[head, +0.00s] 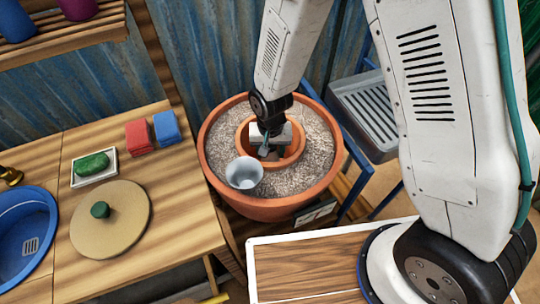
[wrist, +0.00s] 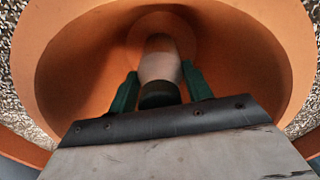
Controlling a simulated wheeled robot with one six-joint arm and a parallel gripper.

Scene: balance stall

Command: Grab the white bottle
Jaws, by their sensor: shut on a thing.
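The white bottle (wrist: 160,67) shows in the wrist view inside a terracotta pot, with a dark end toward the camera. My gripper (wrist: 161,82) has its two green fingers on either side of the bottle and is shut on it. In the head view my gripper (head: 268,150) reaches down into the small inner pot. The bottle is hard to make out there, mostly hidden by my gripper and the pot's wall. I cannot tell whether the bottle touches the pot's bottom.
The inner pot (head: 292,158) sits in gravel within a large terracotta pot (head: 222,190). A pale grey cup (head: 243,173) stands on the gravel close by. A wooden counter with a blue basin (head: 22,232) and round lid (head: 120,225) lies left. A grey rack (head: 365,110) is behind right.

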